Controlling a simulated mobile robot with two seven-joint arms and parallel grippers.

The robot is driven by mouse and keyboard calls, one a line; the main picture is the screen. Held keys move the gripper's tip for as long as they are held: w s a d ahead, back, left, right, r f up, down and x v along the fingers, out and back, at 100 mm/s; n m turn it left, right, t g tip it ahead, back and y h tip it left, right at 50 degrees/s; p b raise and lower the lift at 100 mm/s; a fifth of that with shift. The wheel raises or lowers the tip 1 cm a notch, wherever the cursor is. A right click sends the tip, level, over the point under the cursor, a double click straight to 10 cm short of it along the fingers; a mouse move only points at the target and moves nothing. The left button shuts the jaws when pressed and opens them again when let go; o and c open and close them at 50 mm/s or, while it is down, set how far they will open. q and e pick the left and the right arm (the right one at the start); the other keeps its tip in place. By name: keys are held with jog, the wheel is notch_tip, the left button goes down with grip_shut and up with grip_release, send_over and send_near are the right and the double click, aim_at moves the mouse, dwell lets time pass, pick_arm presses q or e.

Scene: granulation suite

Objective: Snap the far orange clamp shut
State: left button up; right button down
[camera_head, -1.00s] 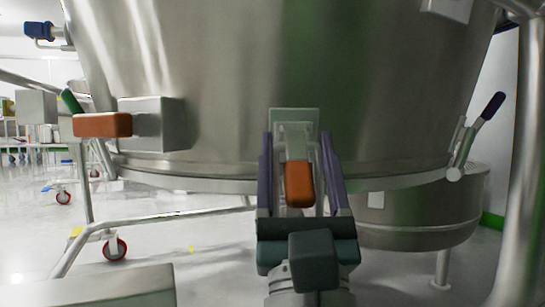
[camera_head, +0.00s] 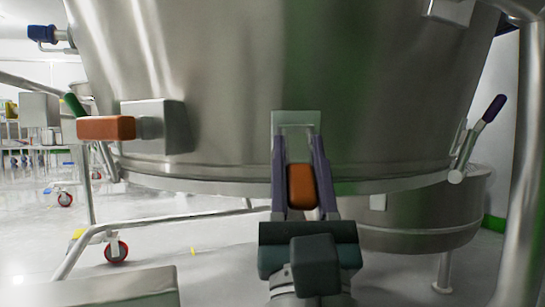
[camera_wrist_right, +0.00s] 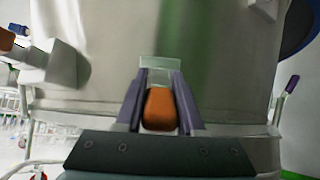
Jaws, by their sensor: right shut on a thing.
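An orange clamp handle (camera_head: 301,186) sits at the lower rim of the large steel vessel, below a pale mounting plate (camera_head: 296,119). My right gripper (camera_head: 301,170) is shut on this handle, with one purple finger on each side. The same orange handle (camera_wrist_right: 160,110) shows between the fingers in the right wrist view. Another orange handle (camera_head: 105,128) sticks out to the left from a grey block on the vessel's left side. My left gripper is not in view.
The steel vessel (camera_head: 220,80) fills the view's upper middle. A clamp with a purple handle (camera_head: 493,108) is at its right rim, and one with a green handle (camera_head: 75,105) at its left. A thick steel post (camera_head: 518,180) stands at the right. A wheeled frame (camera_head: 115,250) is at lower left.

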dwell(0.8)
jog(key=shift+r+p, duration=0.15)
jog(key=shift+p, duration=0.45)
jog(key=g+p, duration=0.2)
jog(key=p, duration=0.3)
jog(key=r+g+p, duration=0.1)
jog(key=g+p, duration=0.1)
jog(key=p, duration=0.3)
jog(key=g+p, duration=0.2)
jog(key=p, duration=0.2)
jog(key=shift+s+r+p, duration=0.25)
jog(key=shift+r+p, duration=0.15)
jog(key=shift+f+g+p, duration=0.2)
jog(key=shift+g+p, duration=0.4)
jog(key=shift+p, duration=0.1)
jog(key=c, duration=0.5)
grip_release()
jog(key=shift+s, duration=0.1)
